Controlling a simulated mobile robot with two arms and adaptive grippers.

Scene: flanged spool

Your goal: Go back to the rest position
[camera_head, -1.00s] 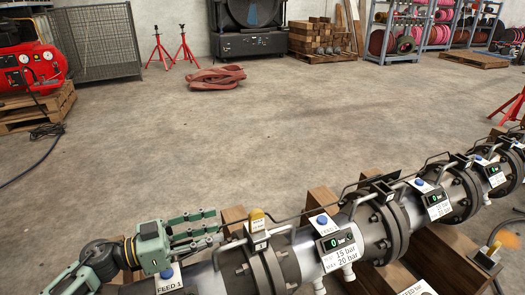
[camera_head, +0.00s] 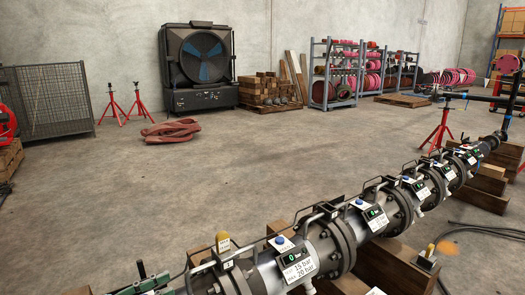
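The flanged pipe spool (camera_head: 335,243) runs from the bottom centre up to the right edge. It carries several bolted flanges, blue buttons, small displays and labels, one reading "15 bar MAX 20 bar". My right gripper is out of view.
Timber blocks (camera_head: 392,264) support the spool. A red stand (camera_head: 438,130) holds up the far pipe. A cable lies on the floor at right. Red hose (camera_head: 171,130), a wire cage (camera_head: 50,98) and a large fan (camera_head: 197,67) are farther back. The middle floor is clear.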

